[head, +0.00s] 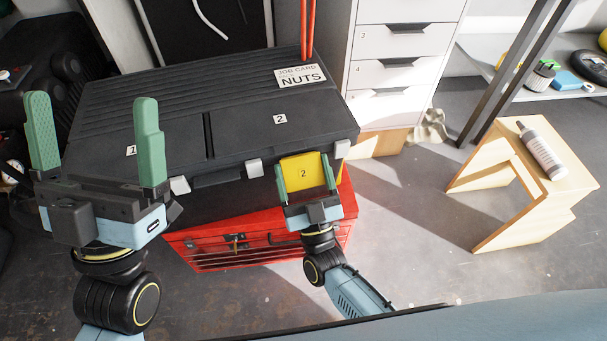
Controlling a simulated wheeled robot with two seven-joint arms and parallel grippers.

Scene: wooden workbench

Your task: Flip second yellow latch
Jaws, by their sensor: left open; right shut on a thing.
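The second yellow latch (303,168), marked 2, shows at the front right of a closed black case (250,118). My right gripper (306,178) has its green fingers on either side of this latch and is shut on it. The latch plate stands up between the fingers. My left gripper (95,135) is open and empty, raised in front of the left part of the case. It hides the case's left front, so I cannot see a latch there. The case lid bears the labels 1 and 2.
The case rests above a red tool chest (250,245). A card (301,76) reading "JOB CARD NUTS" lies on the lid. White drawers (400,45) stand behind. A wooden stool (525,190) with a bottle (543,150) stands at the right, with free floor between.

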